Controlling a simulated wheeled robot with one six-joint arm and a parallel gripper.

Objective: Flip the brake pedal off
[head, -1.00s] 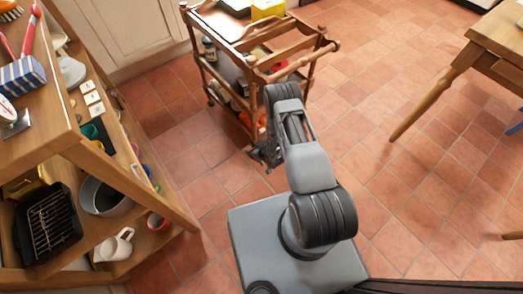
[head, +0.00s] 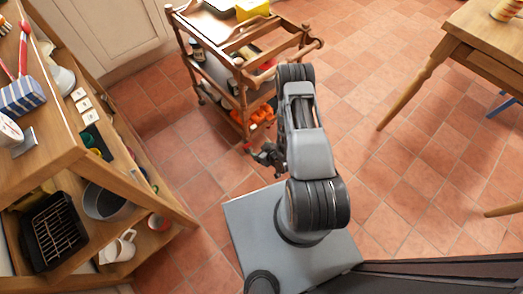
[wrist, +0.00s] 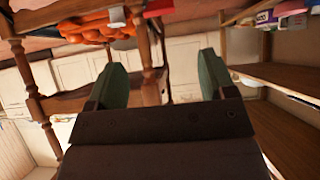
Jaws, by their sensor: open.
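A small red part (head: 247,148) shows at the foot of the wooden cart's (head: 240,103) near leg, just left of my gripper (head: 264,157). It may be the brake pedal, but it is too small to tell. In the wrist view, a red piece (wrist: 158,8) and a small grey block (wrist: 117,16) sit at the top edge, beside the cart's legs. My gripper (wrist: 163,78) is open there, its two green-grey fingers apart with nothing between them. A cart leg stands beyond the fingers. No contact with the cart is visible.
Orange items (head: 262,115) lie on the cart's lower shelf. A wooden shelf unit (head: 130,172) with a pot, mugs and a black rack stands at left. A wooden table (head: 460,45) is at upper right. Tiled floor (head: 390,200) is clear at right.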

